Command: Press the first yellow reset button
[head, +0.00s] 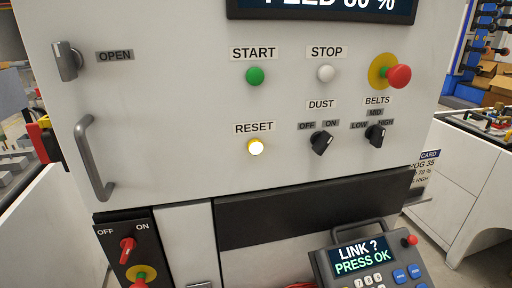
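No other yellow push button shows. Neither of my grippers is in the head view, and nothing covers the reset button.
A white STOP button (326,73), a red mushroom button (398,76) and a BELTS knob (376,135) are nearby. A grey door handle (95,158) stands out at left. A pendant (370,262) reading "LINK ? PRESS OK" is at the lower right.

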